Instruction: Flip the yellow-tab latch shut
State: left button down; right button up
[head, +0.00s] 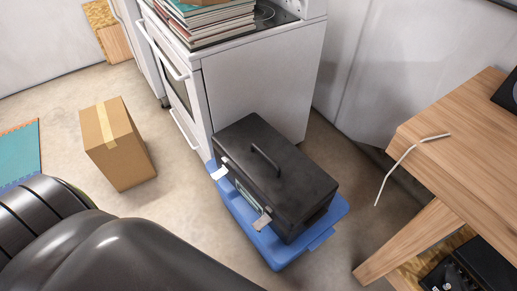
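A black toolbox (275,170) with a handle on its lid sits on a blue plastic bin (277,252). Its lid looks down. Two pale latches show along its front left side. One latch (219,172) is at the far left corner and the other latch (262,221) is nearer the front. Both appear to stick outward from the box. I cannot make out a yellow tab on either. Neither of my grippers is in view.
A white stove (262,85) with stacked magazines (212,20) stands behind the toolbox. A cardboard box (118,143) sits on the floor left. A black padded seat (120,255) fills the lower left. A wooden table (470,150) with a white cable (402,158) stands right.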

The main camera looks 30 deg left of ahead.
aim_at(219, 173)
jog(key=u, duration=0.7)
